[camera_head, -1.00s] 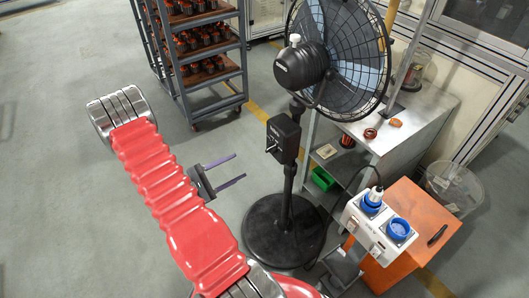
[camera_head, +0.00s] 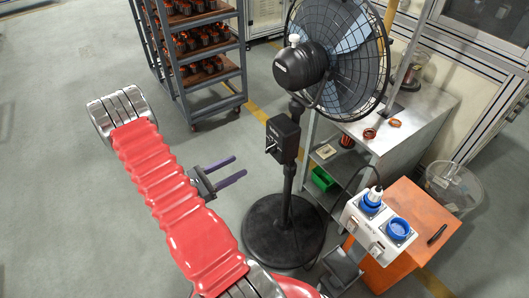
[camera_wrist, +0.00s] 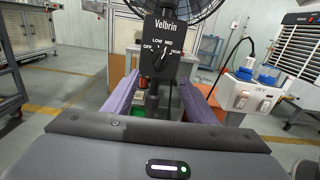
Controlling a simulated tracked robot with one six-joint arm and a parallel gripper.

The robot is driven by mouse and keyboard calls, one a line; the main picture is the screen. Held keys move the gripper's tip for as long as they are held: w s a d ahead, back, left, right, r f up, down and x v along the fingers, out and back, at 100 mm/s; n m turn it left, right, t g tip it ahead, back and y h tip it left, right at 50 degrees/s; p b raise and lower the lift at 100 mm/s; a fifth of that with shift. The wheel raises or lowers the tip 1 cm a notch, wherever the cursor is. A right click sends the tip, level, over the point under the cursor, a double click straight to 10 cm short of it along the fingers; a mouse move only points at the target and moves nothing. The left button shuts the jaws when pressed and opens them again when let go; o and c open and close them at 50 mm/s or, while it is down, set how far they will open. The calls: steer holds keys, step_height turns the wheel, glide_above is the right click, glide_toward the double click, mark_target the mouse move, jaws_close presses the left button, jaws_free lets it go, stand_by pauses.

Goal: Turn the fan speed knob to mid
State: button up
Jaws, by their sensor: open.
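The black fan control box (camera_head: 283,138) is fixed on the fan's pole. It faces the wrist view (camera_wrist: 178,30), with OFF, LOW, MID and HIGH printed around its dial. The fan speed knob (camera_wrist: 160,58) sits below these words; it also shows at the box's left side in the head view (camera_head: 271,147). Its exact pointer setting is too small to tell. My gripper (camera_head: 240,165) is open and empty, left of the box and apart from it. In the wrist view, its purple fingers (camera_wrist: 159,84) stand either side of the knob's line of sight, slightly below it.
The fan's caged head (camera_head: 340,55) is above, and its round base (camera_head: 283,230) is on the floor. A metal bench (camera_head: 425,110) and a white socket box (camera_head: 378,230) on an orange stand (camera_head: 430,220) are to the right. A parts rack (camera_head: 200,70) stands behind. Floor at left is clear.

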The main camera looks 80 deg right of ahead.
mark_target(266, 151)
steer(key=x, duration=1.3)
steer(key=shift+s+d, duration=0.15)
steer(key=shift+s, duration=0.05)
steer(key=shift+c, duration=0.7)
steer(key=c, duration=0.9)
